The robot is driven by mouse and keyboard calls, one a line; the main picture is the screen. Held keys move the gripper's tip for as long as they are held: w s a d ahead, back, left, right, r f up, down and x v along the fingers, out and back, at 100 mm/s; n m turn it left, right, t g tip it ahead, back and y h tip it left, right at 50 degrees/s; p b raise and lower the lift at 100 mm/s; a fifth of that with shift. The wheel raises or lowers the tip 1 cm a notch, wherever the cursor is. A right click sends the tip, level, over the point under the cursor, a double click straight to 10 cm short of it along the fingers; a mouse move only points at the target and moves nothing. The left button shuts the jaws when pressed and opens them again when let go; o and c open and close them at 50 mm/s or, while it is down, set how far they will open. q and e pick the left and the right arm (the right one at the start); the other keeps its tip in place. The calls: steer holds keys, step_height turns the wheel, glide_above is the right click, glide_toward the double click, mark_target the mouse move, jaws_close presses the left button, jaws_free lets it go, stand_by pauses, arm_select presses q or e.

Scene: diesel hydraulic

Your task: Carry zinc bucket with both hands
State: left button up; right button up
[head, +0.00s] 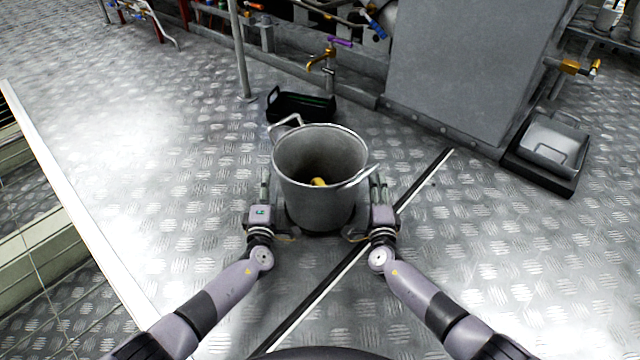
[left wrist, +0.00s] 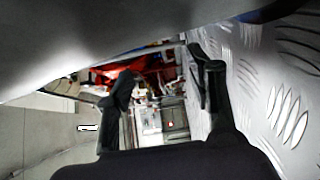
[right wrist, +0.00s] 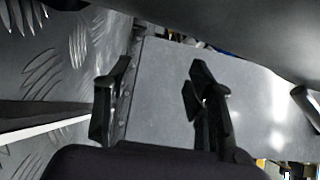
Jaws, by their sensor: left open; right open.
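The zinc bucket (head: 322,205) stands upright on the metal floor in the middle of the head view, with a small yellow thing (head: 319,182) inside. One handle (head: 285,123) sticks out at its far left rim, the other (head: 358,177) at its near right rim. My left gripper (head: 265,182) is beside its left wall, and my right gripper (head: 378,184) is beside its right wall, below the near right handle. Both are open and hold nothing. In the left wrist view, nothing is between the fingers (left wrist: 163,85). The right wrist view also shows the fingers (right wrist: 153,85) apart and empty.
A black tray (head: 272,108) lies behind the bucket, below a brass tap (head: 322,62). A large grey cabinet (head: 465,60) stands at the back right, with a metal basin (head: 552,150) beside it. A ledge edge (head: 75,200) runs along the left. The floor on both sides is clear.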

arm_select(q)
steer(key=shift+w, duration=0.6)
arm_select(e)
steer(key=shift+w, duration=0.6)
arm_select(q)
steer(key=shift+w+d, duration=0.1)
steer(key=shift+d, duration=0.15)
arm_select(e)
steer(key=shift+w+a, duration=0.1)
steer(key=shift+a, duration=0.15)
arm_select(q)
steer(key=shift+d, duration=0.45)
arm_select(e)
steer(key=shift+a, duration=0.45)
